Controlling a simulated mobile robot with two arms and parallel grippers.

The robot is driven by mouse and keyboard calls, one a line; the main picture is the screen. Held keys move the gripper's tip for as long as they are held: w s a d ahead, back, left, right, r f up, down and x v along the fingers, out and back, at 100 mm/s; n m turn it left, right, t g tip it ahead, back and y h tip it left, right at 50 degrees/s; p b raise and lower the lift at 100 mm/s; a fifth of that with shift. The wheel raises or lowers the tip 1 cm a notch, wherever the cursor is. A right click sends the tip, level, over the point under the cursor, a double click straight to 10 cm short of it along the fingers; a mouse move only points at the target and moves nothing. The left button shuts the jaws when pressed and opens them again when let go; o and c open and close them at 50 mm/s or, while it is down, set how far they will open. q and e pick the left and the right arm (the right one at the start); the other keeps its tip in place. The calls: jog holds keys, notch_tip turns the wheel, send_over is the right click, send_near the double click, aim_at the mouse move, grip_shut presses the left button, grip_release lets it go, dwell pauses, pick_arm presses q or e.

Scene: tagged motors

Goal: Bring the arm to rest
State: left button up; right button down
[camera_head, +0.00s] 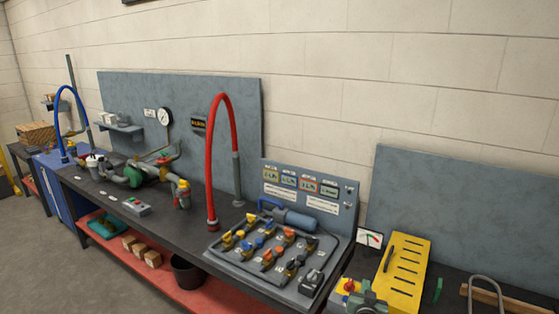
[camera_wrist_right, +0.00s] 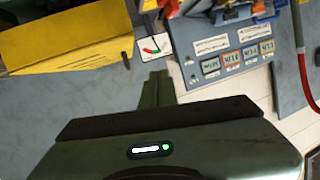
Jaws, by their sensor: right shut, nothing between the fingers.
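My right gripper (camera_wrist_right: 157,85) shows in the right wrist view, with its dark grey-green fingers together and nothing between them. The fingers appear beside the small meter card (camera_wrist_right: 152,47) and the labelled board (camera_wrist_right: 236,56), apart from both as far as I can tell. I cannot clearly pick out this gripper in the head view. My left gripper is in neither view.
The dark bench (camera_head: 160,207) carries a tray of tagged motors (camera_head: 225,253), a red hose (camera_head: 212,160), pipework with a gauge (camera_head: 165,117) and a yellow slotted box (camera_head: 402,262). Grey panels (camera_head: 465,210) stand behind. The floor at lower left is clear.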

jog(key=s+a+f+n+g+y, duration=0.25)
jog(key=s+a+n+y, duration=0.2)
jog(key=s, duration=0.75)
jog(key=s+a+f+n+g+y, duration=0.25)
jog(key=s+a, duration=0.25)
jog(key=s, duration=0.7)
jog(key=s+r+g+h, duration=0.1)
jog(key=s+r+g, duration=0.25)
jog(key=s, duration=0.95)
jog(key=s+r+g+h, duration=0.1)
jog(key=s+r+g, duration=0.3)
jog(key=s, duration=0.9)
notch_tip(320, 180, down, 32)
jog(key=b, duration=0.7)
pick_arm(q)
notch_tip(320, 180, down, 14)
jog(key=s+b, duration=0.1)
jog(key=b, duration=0.5)
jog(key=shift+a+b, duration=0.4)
pick_arm(e)
jog(key=s+d+f, duration=0.1)
jog(key=s+f, duration=0.8)
jog(key=f, duration=0.3)
jog(key=s+d+f+g, duration=0.1)
jog(key=s+d+f, duration=0.1)
jog(key=s+f, duration=0.6)
notch_tip(320, 180, down, 4)
jog(key=shift+s+n, duration=0.3)
jog(key=shift+s, duration=0.1)
